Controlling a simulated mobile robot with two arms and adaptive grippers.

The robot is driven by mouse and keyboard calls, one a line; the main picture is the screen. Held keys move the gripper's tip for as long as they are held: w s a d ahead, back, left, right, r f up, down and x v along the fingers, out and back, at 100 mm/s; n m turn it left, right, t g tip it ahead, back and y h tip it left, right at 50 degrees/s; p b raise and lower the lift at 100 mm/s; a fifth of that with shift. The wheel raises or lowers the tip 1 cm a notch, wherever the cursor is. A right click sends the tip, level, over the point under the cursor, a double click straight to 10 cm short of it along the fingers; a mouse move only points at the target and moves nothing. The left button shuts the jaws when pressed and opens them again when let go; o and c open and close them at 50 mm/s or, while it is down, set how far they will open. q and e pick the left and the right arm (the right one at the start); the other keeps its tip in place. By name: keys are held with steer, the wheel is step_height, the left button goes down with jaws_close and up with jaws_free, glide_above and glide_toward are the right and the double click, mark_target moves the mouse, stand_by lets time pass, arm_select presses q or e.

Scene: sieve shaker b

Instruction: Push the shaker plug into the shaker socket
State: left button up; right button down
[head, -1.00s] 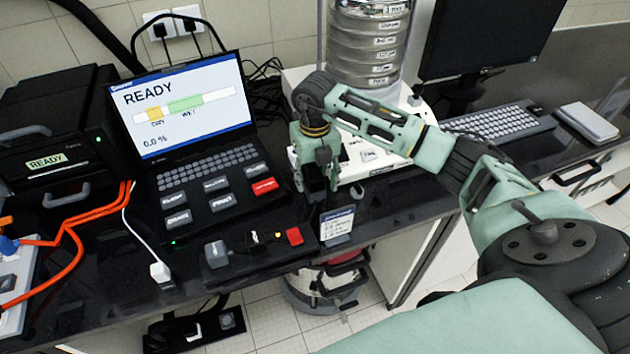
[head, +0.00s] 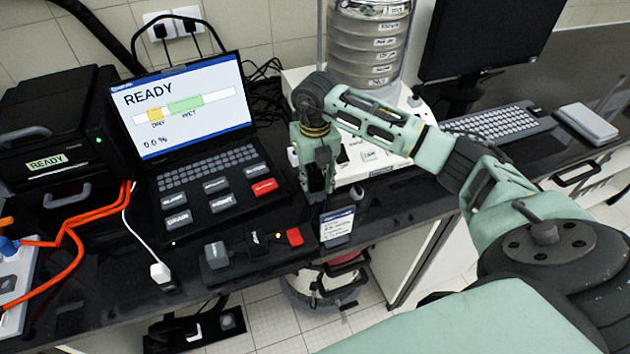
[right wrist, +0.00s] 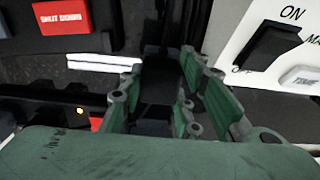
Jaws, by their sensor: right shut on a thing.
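My right gripper (head: 318,192) points down at the table's front edge, just left of the white shaker base (head: 375,165). In the right wrist view its green fingers (right wrist: 158,100) are shut on a black piece, which looks like the shaker plug (right wrist: 160,80). The fingers hide much of it, and its lower end cannot be made out. The shaker base also shows in the right wrist view, right of the fingers, with a black ON/OFF rocker switch (right wrist: 272,48). I cannot make out the shaker socket in either view. My left gripper is not in view.
A laptop-like console (head: 205,150) reading READY stands left of my right gripper. A small label stand (head: 337,226) is close below it. A metal sieve stack (head: 368,45) rises from the shaker base. A keyboard (head: 500,120) lies to the right. A white plug (head: 161,273) lies front left.

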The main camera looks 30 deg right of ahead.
mark_target(315, 175)
steer(key=shift+r+p, duration=1.7)
steer(key=shift+r, duration=1.2)
steer(key=shift+r, duration=0.1)
steer(key=shift+r+p, duration=0.9)
steer(key=shift+r, duration=0.55)
